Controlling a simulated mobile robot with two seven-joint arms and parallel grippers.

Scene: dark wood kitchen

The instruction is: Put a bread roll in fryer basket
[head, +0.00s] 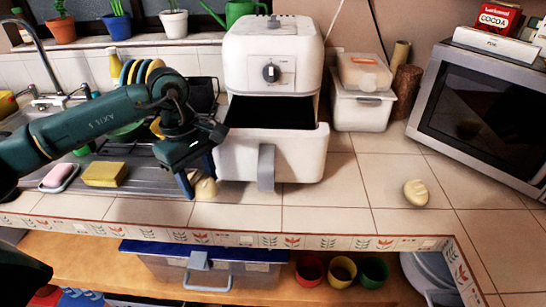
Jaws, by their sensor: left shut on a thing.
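The white air fryer (273,52) stands on the tiled counter, and its basket drawer (302,155) is pulled out toward me, with a dark interior and a grey handle. My left gripper (197,180) points down just left of the drawer and is shut on a pale bread roll (206,188), partly hidden by the fingers. The roll is low, near the counter; I cannot tell whether it touches the tiles. A second bread roll (416,192) lies on the counter to the right. My right gripper is not in view.
A yellow sponge (104,174) and a soap dish (59,179) are at the left by the sink. A microwave (485,115) and white containers (362,108) stand at the right. Cups (342,271) stand on the shelf below.

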